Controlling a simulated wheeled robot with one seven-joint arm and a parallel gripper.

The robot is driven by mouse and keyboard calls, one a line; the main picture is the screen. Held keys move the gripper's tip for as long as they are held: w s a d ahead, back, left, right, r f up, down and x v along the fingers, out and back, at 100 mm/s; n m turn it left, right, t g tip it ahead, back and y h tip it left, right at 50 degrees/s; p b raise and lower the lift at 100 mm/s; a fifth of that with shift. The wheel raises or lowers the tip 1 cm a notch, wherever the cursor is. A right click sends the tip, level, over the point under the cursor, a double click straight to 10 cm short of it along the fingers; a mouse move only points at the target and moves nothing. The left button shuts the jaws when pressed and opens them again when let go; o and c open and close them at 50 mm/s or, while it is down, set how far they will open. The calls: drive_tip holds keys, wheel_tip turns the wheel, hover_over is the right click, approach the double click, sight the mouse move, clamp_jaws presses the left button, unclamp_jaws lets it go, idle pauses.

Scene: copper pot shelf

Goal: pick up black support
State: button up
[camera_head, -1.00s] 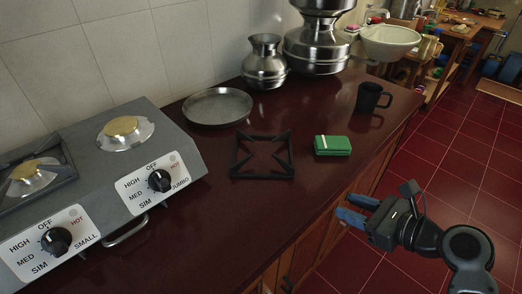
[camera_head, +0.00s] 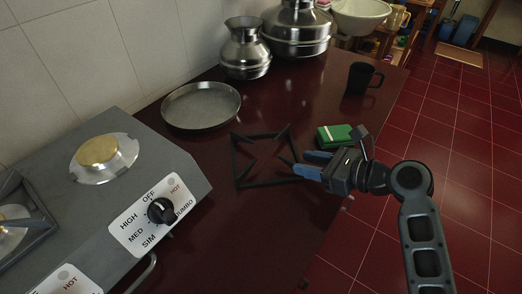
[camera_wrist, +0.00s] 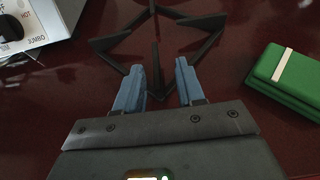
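The black support (camera_head: 236,163) is a square pot stand with prongs pointing inward. It lies flat on the dark red counter, right of the stove. My gripper (camera_head: 305,164) is over the counter at the support's right side, with blue fingers pointing left toward it. In the wrist view the support (camera_wrist: 190,47) lies ahead of the fingertips, and its near corner shows between and below them. My gripper (camera_wrist: 168,75) is open there, with a clear gap between its fingers and nothing held. I cannot tell the exact height of the fingers above the support.
A green box (camera_head: 335,135) lies just beyond my gripper, close to the support's right. The stove (camera_head: 130,205) stands on the left. A metal plate (camera_head: 201,106), metal pots (camera_head: 246,55) and a black mug (camera_head: 361,79) stand farther back. The counter's right edge drops to red floor.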

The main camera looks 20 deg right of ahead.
sight(287, 159)
drive_tip(key=x, duration=0.6)
drive_tip(key=shift+s+a, duration=0.15)
drive_tip(key=shift+a, duration=0.15)
clamp_jaws()
drive_tip(key=shift+r, duration=0.1)
